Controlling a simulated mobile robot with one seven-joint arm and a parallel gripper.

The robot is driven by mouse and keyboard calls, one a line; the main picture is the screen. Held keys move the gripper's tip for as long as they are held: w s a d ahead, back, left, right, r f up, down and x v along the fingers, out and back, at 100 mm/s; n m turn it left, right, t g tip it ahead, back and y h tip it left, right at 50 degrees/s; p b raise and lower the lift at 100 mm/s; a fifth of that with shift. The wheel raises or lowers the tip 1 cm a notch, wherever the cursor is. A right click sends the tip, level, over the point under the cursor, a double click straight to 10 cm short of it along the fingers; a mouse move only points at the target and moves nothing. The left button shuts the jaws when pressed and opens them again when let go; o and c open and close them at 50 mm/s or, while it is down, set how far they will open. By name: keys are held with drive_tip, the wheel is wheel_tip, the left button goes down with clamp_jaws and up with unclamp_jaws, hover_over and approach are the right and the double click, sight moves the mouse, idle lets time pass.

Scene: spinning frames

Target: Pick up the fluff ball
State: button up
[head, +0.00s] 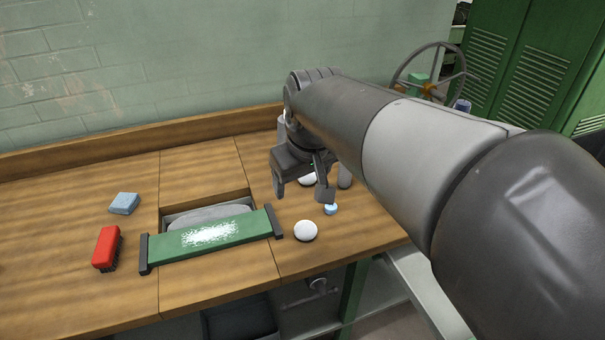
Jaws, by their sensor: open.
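My gripper (302,191) is open above the right part of the wooden workbench, its fingers pointing down. A round white ball (305,231) lies on the bench in front of the gripper, apart from it. A second white rounded thing (308,180) shows between and behind the fingers, partly hidden by them. A white, speckled, fuzzy-looking patch (211,235) lies on the green board left of the gripper. I cannot tell for sure which of these white things is the fluff ball. Nothing is visibly held.
The green board (165,246) with dark ends lies by a recess holding a grey thing (205,215). A red brush (106,248) and a blue block (124,203) lie at left. A small blue thing (331,209) sits near the right finger. A raised ledge (60,167) runs along the back.

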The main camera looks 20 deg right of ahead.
drive_tip(key=w+d+n+g, duration=0.1)
drive_tip(key=w+d, duration=0.1)
drive_tip(key=w, duration=0.6)
drive_tip(key=n+g, duration=0.3)
drive_tip(key=n, duration=0.1)
hover_over(307, 177)
drive_tip(key=w, duration=0.2)
wheel_tip(307, 177, down, 13)
drive_tip(key=f, duration=0.7)
drive_tip(key=d+f, duration=0.1)
drive_tip(key=f, duration=0.3)
drive_tip(key=shift+a, duration=0.1)
drive_tip(key=c, duration=1)
